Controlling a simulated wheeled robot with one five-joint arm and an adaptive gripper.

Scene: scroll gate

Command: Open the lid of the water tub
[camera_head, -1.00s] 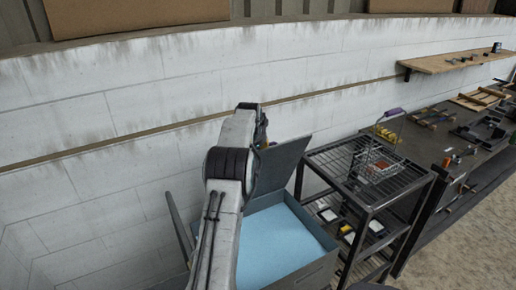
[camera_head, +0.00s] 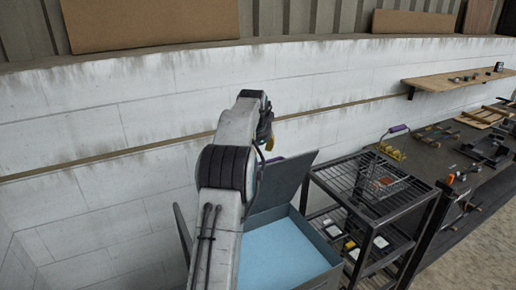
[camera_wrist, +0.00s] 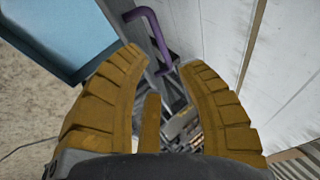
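The water tub (camera_head: 325,284) stands low in front of the wall, with light blue water (camera_head: 285,250) showing inside. Its dark grey lid (camera_head: 285,183) stands raised, tilted up along the tub's wall side. The tub and water also show at the upper left of the wrist view (camera_wrist: 75,35). A purple handle (camera_wrist: 158,35) runs beside the lid's edge and between my finger tips in the wrist view. My gripper (camera_wrist: 165,60) has its yellow-brown fingers apart, with no clear contact on the handle. In the head view my arm hides part of the tub.
A black wire-shelf cart (camera_head: 370,190) stands close to the tub's right, with a wire basket (camera_head: 388,182) on top. A workbench with tools (camera_head: 450,150) lies beyond it. A wooden shelf (camera_head: 455,78) is on the white block wall (camera_head: 100,130) behind.

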